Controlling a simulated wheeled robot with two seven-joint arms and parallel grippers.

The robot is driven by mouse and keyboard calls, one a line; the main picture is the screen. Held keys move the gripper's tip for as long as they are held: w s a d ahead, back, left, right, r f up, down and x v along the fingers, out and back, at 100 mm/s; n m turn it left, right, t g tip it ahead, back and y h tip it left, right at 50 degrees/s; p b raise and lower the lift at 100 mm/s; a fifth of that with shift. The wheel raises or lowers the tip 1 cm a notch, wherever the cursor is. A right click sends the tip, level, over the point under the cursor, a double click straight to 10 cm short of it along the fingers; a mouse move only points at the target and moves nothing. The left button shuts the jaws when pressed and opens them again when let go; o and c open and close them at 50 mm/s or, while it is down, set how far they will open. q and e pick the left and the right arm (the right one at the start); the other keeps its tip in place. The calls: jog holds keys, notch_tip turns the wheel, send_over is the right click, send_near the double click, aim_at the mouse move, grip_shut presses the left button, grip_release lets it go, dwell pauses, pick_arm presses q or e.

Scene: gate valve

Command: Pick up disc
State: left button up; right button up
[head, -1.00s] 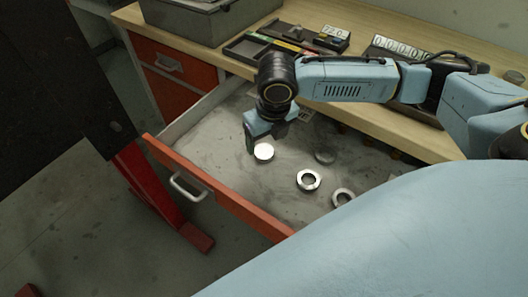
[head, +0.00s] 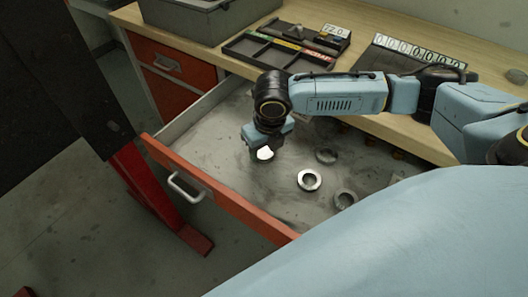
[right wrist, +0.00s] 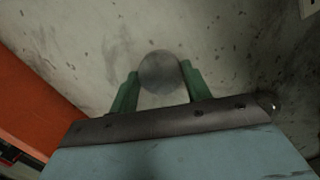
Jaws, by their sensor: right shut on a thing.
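The disc (head: 265,154) is a small, round, pale metal piece inside the open drawer. It also shows as a grey circle in the right wrist view (right wrist: 160,72). My right gripper (head: 263,146) reaches down into the drawer over it. In the right wrist view my right gripper (right wrist: 158,82) has its two green fingers on either side of the disc, shut on it. Part of the disc is hidden by the gripper in the head view. I cannot tell whether the disc is clear of the drawer floor. My left gripper is not in view.
The open drawer (head: 215,190) has an orange front with a handle (head: 187,187). Several metal rings lie in it, one bright (head: 309,180), others duller (head: 345,199). The wooden bench (head: 216,53) behind holds a grey box (head: 205,22) and a compartment tray (head: 262,50).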

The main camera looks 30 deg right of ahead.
jog(key=shift+c, duration=1.1)
